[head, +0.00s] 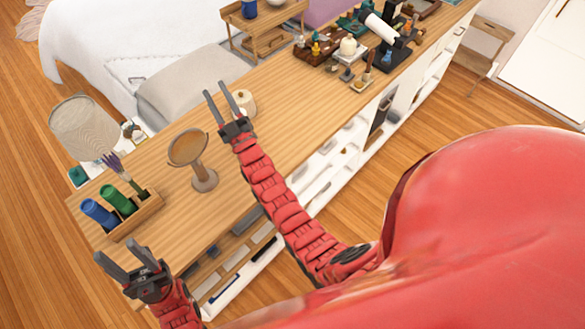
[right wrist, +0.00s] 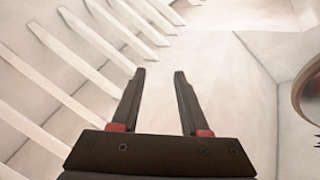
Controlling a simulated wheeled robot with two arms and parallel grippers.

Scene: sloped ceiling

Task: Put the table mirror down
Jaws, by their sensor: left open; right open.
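The table mirror (head: 188,147) has a round tilted head in a brown frame on a short stem and round base. It stands upright on the wooden counter (head: 300,110), and no gripper touches it. My right gripper (head: 216,89) is open and empty, to the right of and beyond the mirror in the head view. In the right wrist view the same gripper (right wrist: 159,75) has nothing between its fingers, and a curved brown rim, probably the mirror's (right wrist: 304,92), shows at the right edge. My left gripper (head: 116,250) is open and empty near the counter's left end.
A wooden tray (head: 140,217) with blue and green rolled items stands left of the mirror. A white lidded jar (head: 243,102) is close to my right gripper. Several bottles and a black stand crowd the far end. The counter's middle is clear. A lamp (head: 87,128) stands behind.

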